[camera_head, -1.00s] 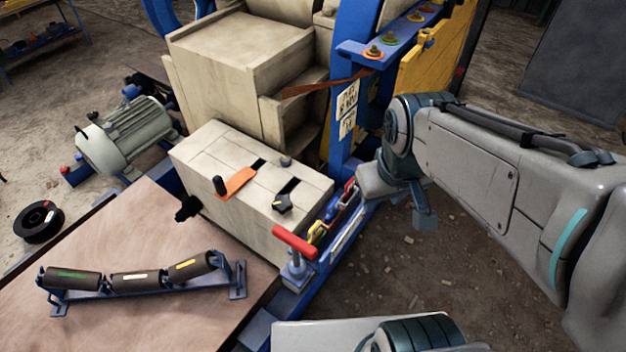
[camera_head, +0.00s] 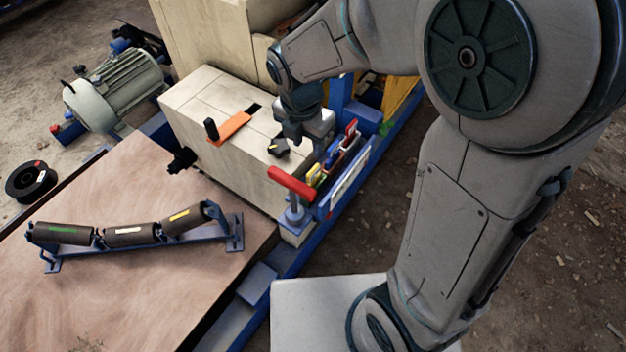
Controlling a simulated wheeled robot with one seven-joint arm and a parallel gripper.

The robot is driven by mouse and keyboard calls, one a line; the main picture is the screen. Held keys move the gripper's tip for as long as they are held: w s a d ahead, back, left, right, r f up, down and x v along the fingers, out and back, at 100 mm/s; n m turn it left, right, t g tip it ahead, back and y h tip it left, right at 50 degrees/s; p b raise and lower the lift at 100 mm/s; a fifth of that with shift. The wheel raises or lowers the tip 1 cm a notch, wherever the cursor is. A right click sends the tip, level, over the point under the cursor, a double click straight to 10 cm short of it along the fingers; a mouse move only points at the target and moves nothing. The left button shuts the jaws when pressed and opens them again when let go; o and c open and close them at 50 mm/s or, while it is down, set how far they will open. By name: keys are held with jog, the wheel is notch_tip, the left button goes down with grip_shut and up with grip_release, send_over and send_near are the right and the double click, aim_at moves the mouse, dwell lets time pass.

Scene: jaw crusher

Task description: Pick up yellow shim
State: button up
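The yellow shim (camera_head: 313,174) stands in a small blue rack (camera_head: 330,207) on the right side of the beige machine block. It is at the near end of a row of coloured shims, just behind the red T-handle. My gripper (camera_head: 297,140) points down over the right end of the block, above and a little behind the yellow shim and apart from it. The fingers are small and dark here, and their opening is not clear. Only the upper part of the yellow shim shows.
The red T-handle (camera_head: 291,184) stands close in front of the rack. Red and blue shims (camera_head: 350,135) sit farther back in it. A roller frame (camera_head: 135,236) lies on the table at left.

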aim_at(313, 169)
jog(key=f, duration=0.2)
jog(key=f+b, duration=0.1)
jog(key=f, duration=0.5)
jog(key=shift+w+d+f, duration=0.25)
jog(key=shift+w+d, duration=0.05)
jog(key=shift+w, duration=0.1)
jog(key=f, duration=0.3)
jog(key=f+b, duration=0.1)
jog(key=f, duration=0.1)
jog(key=shift+w+d, duration=0.2)
jog(key=shift+d, duration=0.2)
grip_shut()
